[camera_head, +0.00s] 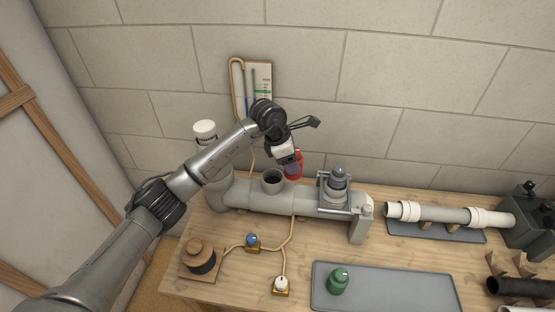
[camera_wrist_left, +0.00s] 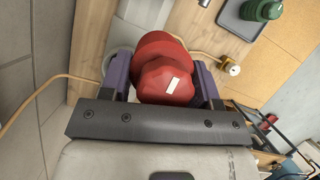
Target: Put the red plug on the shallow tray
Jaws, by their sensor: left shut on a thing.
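My left gripper (camera_head: 290,168) is shut on the red plug (camera_head: 298,163), held above the back of the bench, behind the grey pipe. In the left wrist view the red plug (camera_wrist_left: 165,68) sits between the two purple fingers, with a small white label on it. The shallow grey tray (camera_head: 400,292) lies at the front of the bench, right of the gripper. A green plug (camera_head: 338,281) stands on its left part. The tray's corner (camera_wrist_left: 232,17) also shows in the left wrist view. My right gripper is not in view.
The grey pipe (camera_head: 245,195) with an open upright socket (camera_head: 272,178) and a clamped fitting (camera_head: 339,185) stands between the gripper and the tray. A cord with small valves (camera_head: 252,241) lies front left. A white-collared pipe (camera_head: 440,213) lies at right. The tray's right part is clear.

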